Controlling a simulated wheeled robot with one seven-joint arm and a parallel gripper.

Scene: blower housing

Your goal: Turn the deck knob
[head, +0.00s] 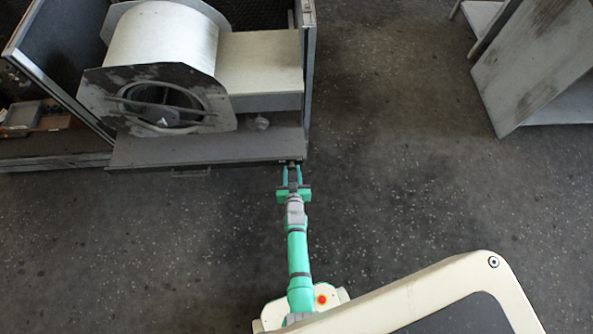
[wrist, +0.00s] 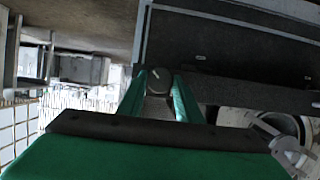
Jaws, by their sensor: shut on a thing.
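The deck knob (wrist: 160,78) is a small dark round knob with a light pointer mark, on the front edge of the deck (head: 200,151). My gripper (wrist: 159,76) has its two green fingers on either side of the knob and is shut on it. In the head view my gripper (head: 291,172) reaches the deck's front edge near its right corner. There the fingers mostly hide the knob.
A pale blower housing (head: 160,40) with a round inlet stands on the deck, inside a dark frame. A small handle (head: 190,173) sits on the deck's front, left of my gripper. A grey panelled stand (head: 535,65) is at upper right. The floor between is clear.

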